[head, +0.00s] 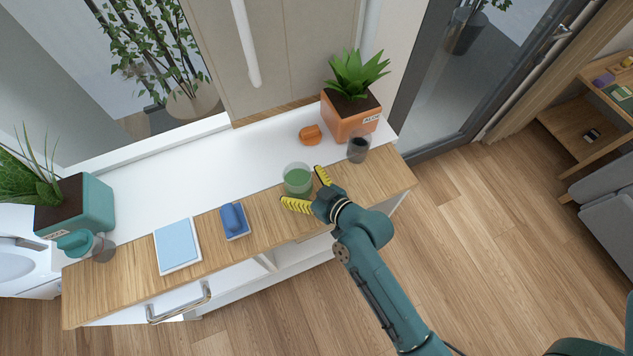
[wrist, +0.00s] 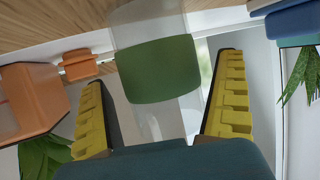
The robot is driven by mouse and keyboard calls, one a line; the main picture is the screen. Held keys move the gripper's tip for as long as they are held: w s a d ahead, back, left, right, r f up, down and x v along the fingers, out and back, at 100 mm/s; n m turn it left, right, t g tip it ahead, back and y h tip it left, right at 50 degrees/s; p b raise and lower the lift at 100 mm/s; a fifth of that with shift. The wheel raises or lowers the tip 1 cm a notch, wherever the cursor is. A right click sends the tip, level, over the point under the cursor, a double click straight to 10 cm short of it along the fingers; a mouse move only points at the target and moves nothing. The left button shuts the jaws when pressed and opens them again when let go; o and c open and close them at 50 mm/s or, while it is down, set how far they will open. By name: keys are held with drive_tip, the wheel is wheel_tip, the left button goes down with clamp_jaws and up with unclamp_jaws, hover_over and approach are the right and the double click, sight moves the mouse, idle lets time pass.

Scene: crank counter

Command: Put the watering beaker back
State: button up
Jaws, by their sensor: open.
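The watering beaker (head: 297,181), a clear glass with a green lower part, stands upright near the middle of the counter. In the wrist view the beaker (wrist: 158,70) shows between my two yellow fingers. My gripper (head: 306,190) is open at the front side of the beaker, with a finger to each side. The gripper (wrist: 160,95) is empty. I cannot tell whether either finger touches the glass.
An orange planter (head: 349,122), a dark glass (head: 358,150) and a small orange object (head: 310,135) are to the right. To the left are a blue block on a white tile (head: 234,222), a light-blue pad (head: 177,246), another glass (head: 103,249) and a teal planter (head: 90,205).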

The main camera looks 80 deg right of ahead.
drive_tip(key=b+v, duration=0.1)
drive_tip(key=v, duration=0.9)
drive_tip(key=shift+s, duration=0.2)
drive_tip(key=shift+a+r, duration=0.1)
drive_tip(key=shift+a, duration=0.05)
drive_tip(key=w+a+r+n+t+y, duration=0.2)
drive_tip(key=w+a+r+n+t, duration=0.15)
drive_tip(key=w+r, duration=0.7)
drive_tip(key=w+a+r+n+t+y, duration=0.1)
drive_tip(key=w+a+r+n+t, duration=0.2)
drive_tip(key=w+r, duration=0.7)
drive_tip(key=w+a+r+t+y, duration=0.1)
drive_tip(key=a+r+t+y, duration=0.1)
drive_tip(key=a+r, duration=0.5)
drive_tip(key=a+r+t+y, duration=0.2)
drive_tip(key=a+r, duration=0.6)
drive_tip(key=r, duration=0.5)
drive_tip(key=shift+w+a+r, duration=0.2)
drive_tip(key=shift+w+r, duration=0.05)
drive_tip(key=shift+w, duration=0.1)
drive_tip(key=shift+t, duration=0.25)
